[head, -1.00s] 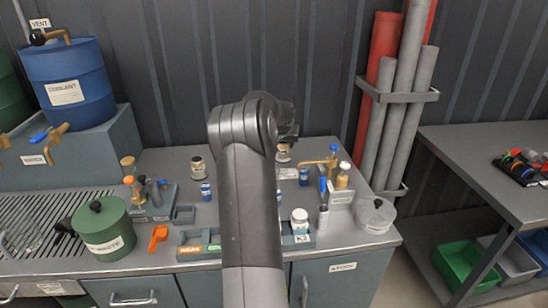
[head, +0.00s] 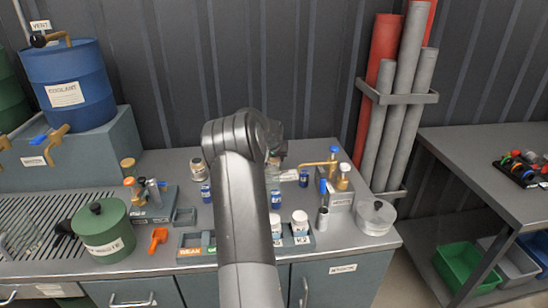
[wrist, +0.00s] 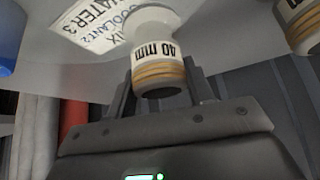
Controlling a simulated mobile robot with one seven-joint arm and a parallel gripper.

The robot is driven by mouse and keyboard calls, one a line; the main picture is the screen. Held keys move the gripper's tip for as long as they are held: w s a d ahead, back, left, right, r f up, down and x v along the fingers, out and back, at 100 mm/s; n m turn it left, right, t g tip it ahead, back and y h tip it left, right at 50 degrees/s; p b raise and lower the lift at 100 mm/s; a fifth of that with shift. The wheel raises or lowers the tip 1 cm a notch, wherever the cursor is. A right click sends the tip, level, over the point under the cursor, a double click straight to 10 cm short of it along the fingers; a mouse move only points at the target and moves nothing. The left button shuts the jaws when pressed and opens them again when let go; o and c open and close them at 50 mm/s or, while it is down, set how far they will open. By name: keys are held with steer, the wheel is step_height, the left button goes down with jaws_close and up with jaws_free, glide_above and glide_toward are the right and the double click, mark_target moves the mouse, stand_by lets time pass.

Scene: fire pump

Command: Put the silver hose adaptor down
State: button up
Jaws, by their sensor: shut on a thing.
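The silver hose adaptor (wrist: 158,62) is between the fingers of my gripper (wrist: 160,88) in the wrist view. It is pale, with a white band marked 40 MM and tan rings. My gripper is shut on it. In the head view my gripper (head: 276,150) is over the back middle of the bench, partly hidden by my arm. The adaptor shows there only as a small pale shape (head: 272,171) below the gripper; whether it touches the bench I cannot tell. A similar banded adaptor (head: 198,169) stands on the bench to the left, and one shows at the wrist view's right edge (wrist: 303,25).
A white printed card (wrist: 92,24) lies near the held adaptor. A green waste can (head: 103,232) is left.

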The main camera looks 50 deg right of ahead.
steer(key=o, duration=1.2)
